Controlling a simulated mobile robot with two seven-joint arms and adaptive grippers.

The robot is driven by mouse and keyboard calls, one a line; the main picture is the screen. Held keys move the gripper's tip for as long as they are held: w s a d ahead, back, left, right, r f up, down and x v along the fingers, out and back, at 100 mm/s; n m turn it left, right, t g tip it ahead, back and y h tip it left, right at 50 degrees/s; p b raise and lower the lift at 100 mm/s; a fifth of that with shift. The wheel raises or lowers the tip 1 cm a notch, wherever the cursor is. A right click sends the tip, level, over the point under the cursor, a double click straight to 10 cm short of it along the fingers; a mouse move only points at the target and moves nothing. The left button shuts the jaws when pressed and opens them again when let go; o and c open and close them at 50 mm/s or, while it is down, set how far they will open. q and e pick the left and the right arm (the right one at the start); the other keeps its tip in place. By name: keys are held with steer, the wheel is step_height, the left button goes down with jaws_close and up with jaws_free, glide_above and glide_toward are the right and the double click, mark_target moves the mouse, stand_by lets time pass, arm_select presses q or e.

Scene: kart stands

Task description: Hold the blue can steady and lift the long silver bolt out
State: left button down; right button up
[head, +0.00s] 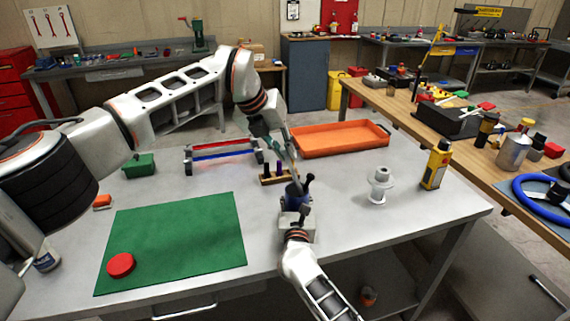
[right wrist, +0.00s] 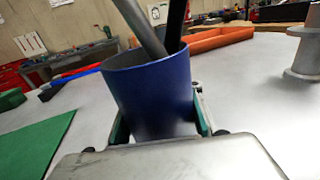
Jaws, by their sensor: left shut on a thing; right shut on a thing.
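The blue can (head: 296,201) stands upright near the middle of the grey table. My right gripper (head: 296,211) is shut on it from the near side; its fingers flank the can (right wrist: 150,98) in the right wrist view. The long silver bolt (right wrist: 141,28) leans out of the can's mouth, its lower end hidden inside. A black-handled tool (right wrist: 176,25) stands beside it in the can. My left gripper (head: 284,152) reaches down above the can and is shut on the bolt's upper part; the exact contact is hard to see.
A wooden block with dark pegs (head: 271,180) stands just behind the can. An orange tray (head: 340,139) lies behind, a white spool-shaped part (head: 379,187) and yellow device (head: 436,165) to the right. A green mat (head: 180,245) with a red disc (head: 121,265) lies left.

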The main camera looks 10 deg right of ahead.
arm_select(q)
steer(key=shift+r, duration=0.35)
arm_select(e)
steer(key=o, duration=1.5)
steer(key=shift+o, duration=0.2)
steer(key=shift+s, duration=0.1)
